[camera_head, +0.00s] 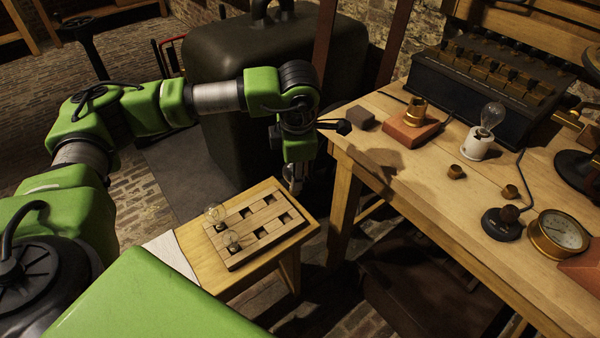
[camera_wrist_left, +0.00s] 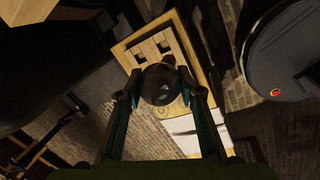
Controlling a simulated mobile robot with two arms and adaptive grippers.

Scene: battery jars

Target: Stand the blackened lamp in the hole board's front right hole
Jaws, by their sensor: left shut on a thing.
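The blackened lamp (camera_wrist_left: 160,84) shows as a dark round bulb between the fingers of my left gripper (camera_wrist_left: 163,98) in the left wrist view. The gripper is shut on it. In the head view my left gripper (camera_head: 294,182) points down near the far right corner of the small table, beside the hole board; the lamp cannot be made out clearly there. The wooden hole board (camera_head: 238,262) lies on that table, with several square holes open. Two clear lamps, one farther back (camera_head: 215,212) and one nearer (camera_head: 231,240), stand at its left end. My right gripper is out of view.
The small table (camera_head: 305,222) has a white sheet (camera_head: 168,252) at its left. The workbench (camera_head: 420,185) to the right carries a clear bulb on a white holder (camera_head: 478,145), a brass gauge (camera_head: 558,234) and a battery box (camera_head: 490,85). A dark case (camera_head: 235,75) stands behind.

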